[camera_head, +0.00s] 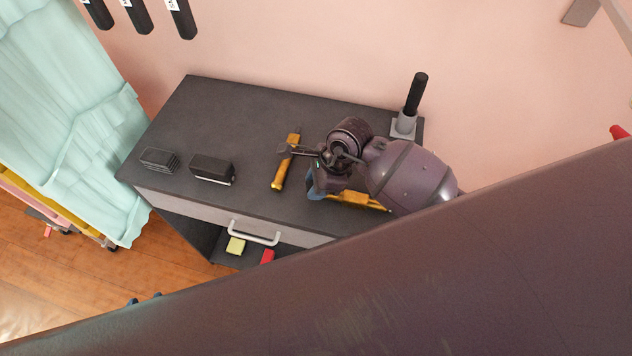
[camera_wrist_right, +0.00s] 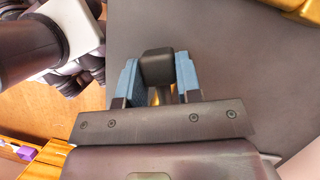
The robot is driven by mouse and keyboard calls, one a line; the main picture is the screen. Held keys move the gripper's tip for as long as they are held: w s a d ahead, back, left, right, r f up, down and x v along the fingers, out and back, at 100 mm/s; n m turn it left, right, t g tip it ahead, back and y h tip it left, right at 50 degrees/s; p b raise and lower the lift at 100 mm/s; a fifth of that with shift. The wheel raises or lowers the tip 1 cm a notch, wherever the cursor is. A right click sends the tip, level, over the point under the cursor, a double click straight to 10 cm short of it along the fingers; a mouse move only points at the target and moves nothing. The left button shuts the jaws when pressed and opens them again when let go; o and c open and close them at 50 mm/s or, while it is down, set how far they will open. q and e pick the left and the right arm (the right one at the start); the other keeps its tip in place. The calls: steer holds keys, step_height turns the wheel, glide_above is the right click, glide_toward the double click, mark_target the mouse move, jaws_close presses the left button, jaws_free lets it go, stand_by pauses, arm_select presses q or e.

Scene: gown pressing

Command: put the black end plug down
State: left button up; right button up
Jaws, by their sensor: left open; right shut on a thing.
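The black end plug (camera_wrist_right: 157,66) sits between the blue finger pads of my right gripper (camera_wrist_right: 158,78) in the right wrist view. The gripper is shut on it, above the grey worktop; I cannot tell whether the plug touches anything below. In the head view my right gripper (camera_head: 316,186) is over the worktop's front part, and the plug is hidden by the wrist.
On the dark worktop (camera_head: 235,115) lie two black blocks (camera_head: 212,168) (camera_head: 159,160), a yellow bar (camera_head: 280,177) and another yellow piece (camera_head: 358,201) beside the right gripper. A black rod stands in a grey holder (camera_head: 404,126) at the back right. The worktop's back left is clear.

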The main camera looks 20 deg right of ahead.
arm_select(q)
steer(key=shift+f+b, duration=0.4)
steer(key=shift+b, duration=0.1)
arm_select(e)
steer(key=shift+f, duration=0.5)
steer(key=o, duration=0.7)
arm_select(q)
steer(key=shift+w+r, duration=0.2)
steer(key=shift+r, duration=0.1)
arm_select(e)
steer(key=o, duration=0.3)
steer(key=shift+r, duration=0.15)
steer(key=shift+r+p, duration=0.4)
steer(key=shift+p, duration=0.2)
arm_select(q)
steer(key=shift+w+d+f+b, duration=0.1)
steer(key=shift+w+f+b, duration=0.1)
steer(key=shift+b, duration=0.75)
arm_select(e)
steer(key=v, duration=1.2)
